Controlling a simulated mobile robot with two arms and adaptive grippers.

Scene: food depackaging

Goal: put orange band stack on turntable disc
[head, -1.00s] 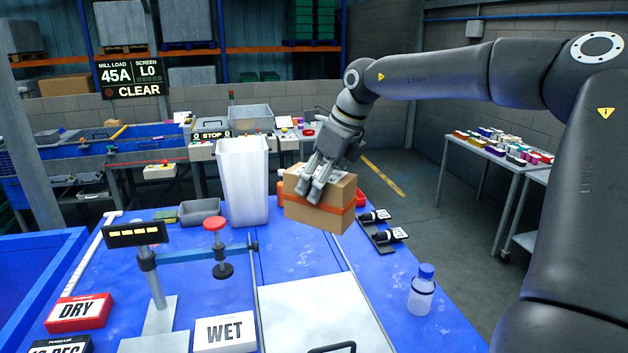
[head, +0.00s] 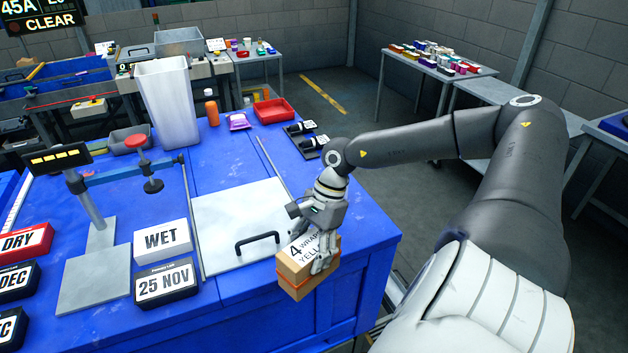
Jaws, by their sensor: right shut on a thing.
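The orange band stack (head: 294,279) is a brown cardboard block with an orange band around it. A white label on top reads "4 WRAP" and "YELLOW", partly covered by fingers. My right gripper (head: 322,262) is shut on the stack from above. In the head view the stack appears over the near right part of the blue table, just right of the black handle; I cannot tell its exact height. I cannot make out a turntable disc in this view. My left gripper is not in view.
A white plate (head: 225,213) with a black handle (head: 257,241) lies on the blue table (head: 228,309). WET (head: 162,239) and 25 NOV (head: 166,284) blocks stand left of it. A white bin (head: 170,105), orange bottle (head: 211,107) and red tray (head: 274,110) stand behind.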

